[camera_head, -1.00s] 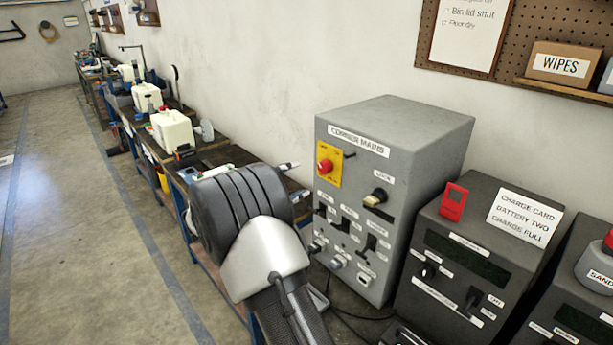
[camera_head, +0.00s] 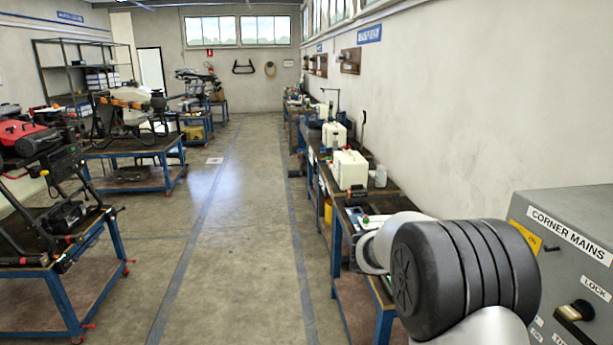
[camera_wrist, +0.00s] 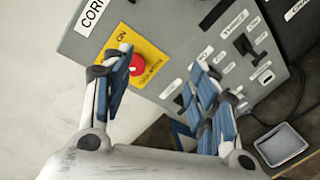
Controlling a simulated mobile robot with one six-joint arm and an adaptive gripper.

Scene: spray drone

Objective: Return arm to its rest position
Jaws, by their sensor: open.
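My gripper (camera_wrist: 160,105) shows in the wrist view with its two blue-padded fingers spread apart and nothing between them. Behind the fingers is the grey corner mains box (camera_wrist: 195,35) with a red knob (camera_wrist: 137,65) on a yellow plate. The left finger overlaps the edge of the plate in the picture; I cannot tell the distance. In the head view my arm reaches in at the lower right, in front of the corner mains box (camera_head: 575,215). My gripper itself is not visible there.
A long workbench (camera_head: 345,225) with white containers (camera_head: 349,170) runs along the right wall. Drones stand on blue-framed tables (camera_head: 60,280) at the left. The aisle floor (camera_head: 235,220) between is clear. A small grey tray (camera_wrist: 281,144) lies near the box.

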